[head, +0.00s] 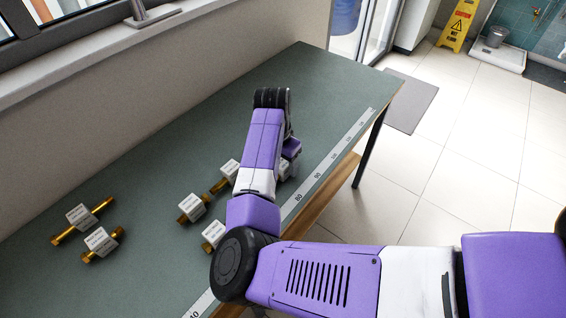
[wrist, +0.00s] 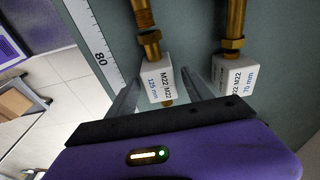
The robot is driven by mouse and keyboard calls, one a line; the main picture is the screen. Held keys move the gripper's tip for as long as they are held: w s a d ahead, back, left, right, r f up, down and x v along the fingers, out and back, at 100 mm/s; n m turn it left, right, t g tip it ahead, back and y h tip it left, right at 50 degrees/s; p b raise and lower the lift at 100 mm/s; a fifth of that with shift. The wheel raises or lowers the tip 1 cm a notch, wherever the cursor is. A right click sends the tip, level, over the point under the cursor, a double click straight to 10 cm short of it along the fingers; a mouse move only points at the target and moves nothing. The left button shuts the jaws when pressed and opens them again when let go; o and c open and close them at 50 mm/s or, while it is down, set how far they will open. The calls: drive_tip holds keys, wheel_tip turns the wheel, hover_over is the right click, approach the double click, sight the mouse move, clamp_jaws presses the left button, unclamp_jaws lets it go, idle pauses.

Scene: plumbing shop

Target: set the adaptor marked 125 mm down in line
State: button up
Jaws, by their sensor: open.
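The adaptor marked 125 mm (wrist: 159,80) is a brass fitting with a white label block in the wrist view, lying on the green bench beside the ruler strip. My gripper (wrist: 161,92) is open, with one finger on each side of its white block; I cannot tell whether they touch it. In the head view my arm mostly hides this spot; a white block (head: 285,170) shows just right of my forearm.
A similar adaptor marked 70 mm (wrist: 235,74) lies close to the right. Further adaptors lie left of my arm (head: 192,208) and at the bench's left (head: 82,217). A ruler strip (head: 318,174) runs along the bench's front edge. The far bench top (head: 325,85) is clear.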

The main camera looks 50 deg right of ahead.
wheel_tip(320, 180, up, 12)
drive_tip(key=a+b, duration=0.2)
drive_tip(key=s+d+f+n+t+h, duration=0.1)
drive_tip(key=s+d+n+t+h, duration=0.1)
drive_tip(key=d+n+h, duration=0.45)
drive_tip(key=s+d+n+t+h, duration=0.1)
drive_tip(key=s+d+t+h, duration=0.2)
drive_tip(key=d, duration=0.6)
drive_tip(key=s+a+f+n+t+y, duration=0.35)
drive_tip(key=s+a+n, duration=0.3)
drive_tip(key=a, duration=0.45)
drive_tip(key=s+a+f+n+t+y, duration=0.4)
drive_tip(key=s+a, duration=0.3)
drive_tip(key=a, duration=0.5)
drive_tip(key=s+a+r+t+y, duration=0.1)
drive_tip(key=s+a+r, duration=0.3)
drive_tip(key=s+a, duration=0.2)
drive_tip(key=s+a+r+t+y, duration=0.1)
drive_tip(key=s+a+r+y, duration=0.1)
drive_tip(key=s+a+r, duration=0.2)
drive_tip(key=s+a, duration=0.3)
drive_tip(key=shift+r+y, duration=0.3)
